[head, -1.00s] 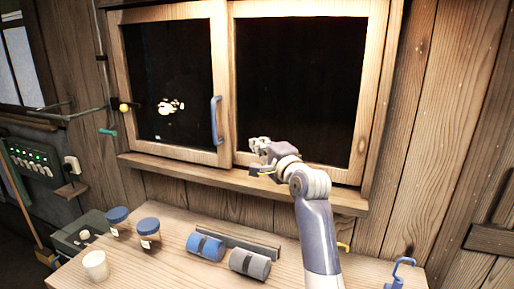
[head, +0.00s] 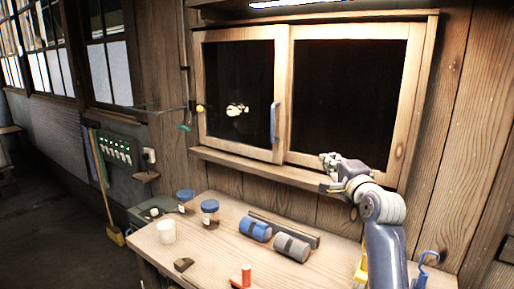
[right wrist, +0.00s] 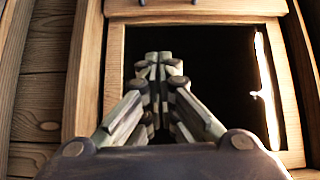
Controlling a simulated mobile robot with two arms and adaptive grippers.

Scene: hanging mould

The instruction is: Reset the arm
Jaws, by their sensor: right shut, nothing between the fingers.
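My right gripper (head: 330,163) is raised above the right part of the table, in front of the sill of the sliding-door cabinet. It is shut and empty. In the right wrist view its fingers (right wrist: 158,62) are pressed together before the dark right pane. The cabinet (head: 283,100) is on the wood wall; its two framed panes look closed, with a blue-grey handle (head: 275,122) on the left door. A small pale-and-dark shape (head: 237,109) shows on or behind the left pane; I cannot tell which. My left gripper is not in view.
The wood table (head: 215,262) holds a blue cylinder (head: 255,230), a grey cylinder (head: 291,246), two blue-lidded jars (head: 210,212), a white cup (head: 166,231), a brown block (head: 183,264) and a red object (head: 246,274). A blue hook (head: 425,265) stands at right. Open floor lies left.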

